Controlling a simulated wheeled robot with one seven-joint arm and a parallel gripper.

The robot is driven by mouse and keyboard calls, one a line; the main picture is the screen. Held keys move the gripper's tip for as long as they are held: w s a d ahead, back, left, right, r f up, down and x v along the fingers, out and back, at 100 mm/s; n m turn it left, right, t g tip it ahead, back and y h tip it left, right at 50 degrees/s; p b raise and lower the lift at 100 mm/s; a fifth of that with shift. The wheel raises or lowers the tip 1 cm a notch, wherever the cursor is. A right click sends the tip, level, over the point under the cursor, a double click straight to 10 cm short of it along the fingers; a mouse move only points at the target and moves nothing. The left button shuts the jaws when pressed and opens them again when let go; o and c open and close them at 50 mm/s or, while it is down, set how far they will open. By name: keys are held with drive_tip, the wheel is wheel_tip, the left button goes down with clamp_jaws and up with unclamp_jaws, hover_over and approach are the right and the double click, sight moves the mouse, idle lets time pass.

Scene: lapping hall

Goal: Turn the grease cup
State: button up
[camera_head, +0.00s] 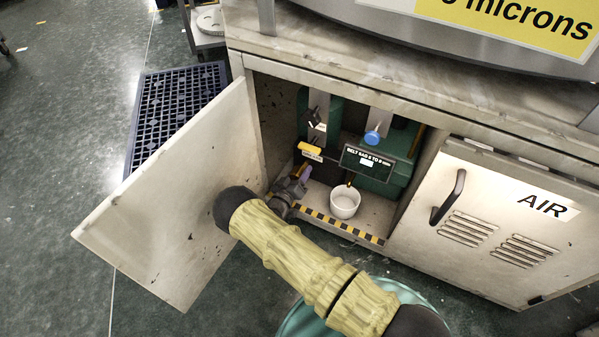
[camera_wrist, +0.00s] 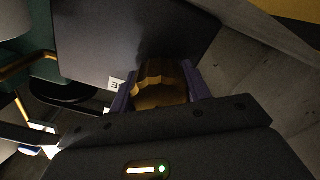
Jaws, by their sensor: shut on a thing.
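The grease cup (camera_wrist: 160,82) is a brass-coloured, fluted round cap in the wrist view. My gripper (camera_wrist: 158,86) is shut on it, with one purple finger on each side. In the head view my gripper (camera_head: 303,176) reaches into the left part of the open cabinet (camera_head: 262,140), just below a small yellow-topped label (camera_head: 311,152). The grease cup cannot be made out in the head view, where my gripper and arm cover that spot.
An open door (camera_head: 165,195) stands left of my arm. Inside are a blue knob (camera_head: 373,138), a black belt-sag sign (camera_head: 367,163) and a white cup (camera_head: 345,202) behind a striped front edge (camera_head: 340,226). A closed AIR door (camera_head: 490,220) is right.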

drive_tip(key=m+p, duration=0.1)
drive_tip(key=m, duration=0.2)
drive_tip(key=shift+s+f+m+p, duration=0.1)
drive_tip(key=shift+m+p, duration=0.4)
drive_tip(key=shift+m, duration=1.4)
drive_tip(key=o, duration=1)
drive_tip(key=shift+c, duration=0.2)
drive_tip(key=p+v, duration=0.3)
drive_tip(key=v, duration=1.4)
drive_tip(key=shift+s+p, duration=0.2)
drive_tip(key=shift+p, duration=0.15)
drive_tip(key=shift+a, duration=0.1)
